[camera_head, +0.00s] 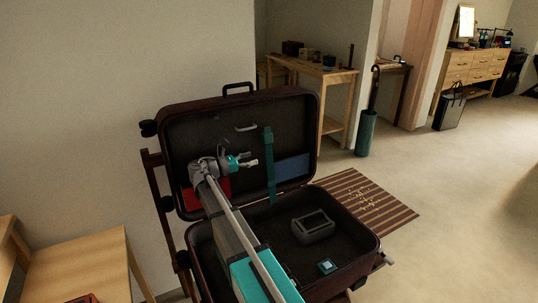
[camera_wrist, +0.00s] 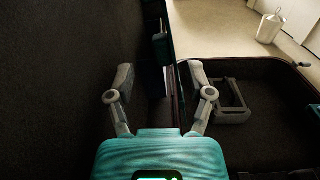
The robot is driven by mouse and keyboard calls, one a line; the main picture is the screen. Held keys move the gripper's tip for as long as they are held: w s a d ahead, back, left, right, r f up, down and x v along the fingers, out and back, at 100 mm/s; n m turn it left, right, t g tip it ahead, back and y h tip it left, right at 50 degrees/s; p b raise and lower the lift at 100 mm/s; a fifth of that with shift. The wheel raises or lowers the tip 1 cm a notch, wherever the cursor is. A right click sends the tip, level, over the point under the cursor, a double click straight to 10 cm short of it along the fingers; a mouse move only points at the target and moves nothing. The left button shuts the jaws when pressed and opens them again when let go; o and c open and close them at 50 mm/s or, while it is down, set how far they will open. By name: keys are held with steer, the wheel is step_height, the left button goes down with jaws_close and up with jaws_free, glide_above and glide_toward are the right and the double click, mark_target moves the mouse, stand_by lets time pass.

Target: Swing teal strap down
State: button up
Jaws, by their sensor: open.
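The teal strap (camera_head: 269,170) runs upright across the inside of the raised suitcase lid (camera_head: 190,122), from a wider top end down toward the hinge side. In the wrist view a teal piece of the strap (camera_wrist: 160,46) shows beyond the fingers, edge-on. My gripper (camera_head: 254,163) is in front of the lid, just left of the strap. In the wrist view my gripper (camera_wrist: 160,78) has its two fingers spread with nothing between them. I cannot tell the exact gap between the fingertips and the strap.
The suitcase's lower half (camera_head: 372,250) lies open, holding a grey frame-like box (camera_head: 313,227) and a small teal-and-white item (camera_head: 326,267). Red (camera_head: 215,192) and blue (camera_head: 292,168) panels flank the strap. A wooden table (camera_head: 85,265) stands at left.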

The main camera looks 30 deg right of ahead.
mark_target(265, 154)
steer(key=shift+w+d, duration=0.15)
steer(key=shift+d, duration=3.45)
jaws_close()
